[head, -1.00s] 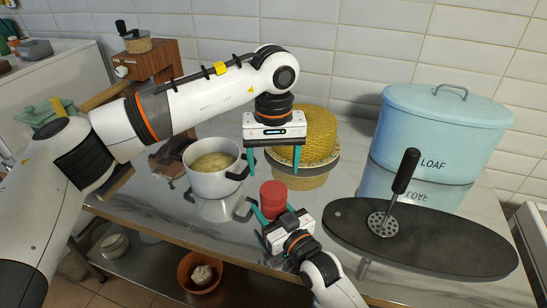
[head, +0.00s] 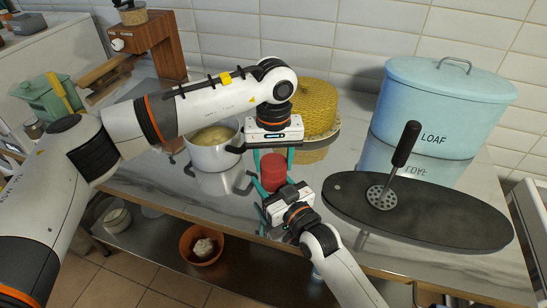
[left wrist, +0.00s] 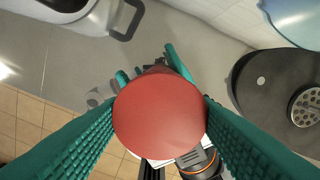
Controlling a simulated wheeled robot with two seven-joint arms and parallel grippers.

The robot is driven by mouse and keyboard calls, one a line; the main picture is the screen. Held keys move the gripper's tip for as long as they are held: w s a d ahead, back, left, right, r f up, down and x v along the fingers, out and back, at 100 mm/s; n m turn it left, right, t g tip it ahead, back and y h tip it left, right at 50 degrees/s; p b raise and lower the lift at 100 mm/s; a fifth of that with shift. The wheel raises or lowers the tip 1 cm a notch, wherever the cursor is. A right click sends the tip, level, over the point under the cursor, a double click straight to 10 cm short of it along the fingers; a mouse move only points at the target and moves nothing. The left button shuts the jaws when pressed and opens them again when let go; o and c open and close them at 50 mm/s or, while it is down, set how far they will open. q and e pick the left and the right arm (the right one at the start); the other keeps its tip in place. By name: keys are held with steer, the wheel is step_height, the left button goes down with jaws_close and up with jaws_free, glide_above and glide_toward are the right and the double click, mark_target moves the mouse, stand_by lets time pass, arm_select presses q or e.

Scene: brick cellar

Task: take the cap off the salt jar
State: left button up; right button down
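The salt jar's red cap (head: 273,165) stands upright near the counter's front edge; its round top fills the middle of the left wrist view (left wrist: 160,116). My left gripper (head: 273,172) points straight down over it, one teal finger on each side. In the left wrist view both fingers (left wrist: 160,105) appear to press on the cap's sides, their tips partly hidden by it. My right gripper (head: 275,188) comes from the front, its fingers around the salt jar (head: 273,184) below. The jar's body is mostly hidden, and I cannot see a seam between cap and jar clearly.
A pot (head: 214,154) stands close left of my left gripper, and a woven basket (head: 308,108) close behind. A dark oval board (head: 450,218) with a masher (head: 405,150) lies right, before the blue loaf bin (head: 440,100). An orange bowl (head: 201,246) sits below.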

arm_select(q)
steer(key=c, duration=0.4)
steer(key=n, duration=0.4)
steer(key=shift+c, duration=0.2)
steer(key=n, duration=0.4)
steer(key=shift+n, duration=0.4)
arm_select(e)
steer(key=shift+f, duration=0.1)
arm_select(q)
steer(key=n, duration=0.4)
steer(key=shift+n, duration=0.4)
steer(key=n, duration=0.4)
steer(key=shift+n, duration=0.3)
steer(key=n, duration=0.4)
steer(key=shift+n, duration=0.3)
steer(key=n, duration=0.4)
steer(key=shift+r+n, duration=0.1)
steer(key=shift+n, duration=0.3)
steer(key=n, duration=0.4)
steer(key=shift+n, duration=0.3)
steer(key=n, duration=0.3)
steer(key=shift+n, duration=0.4)
steer(key=shift+r, duration=0.15)
steer(key=shift+r, duration=0.95)
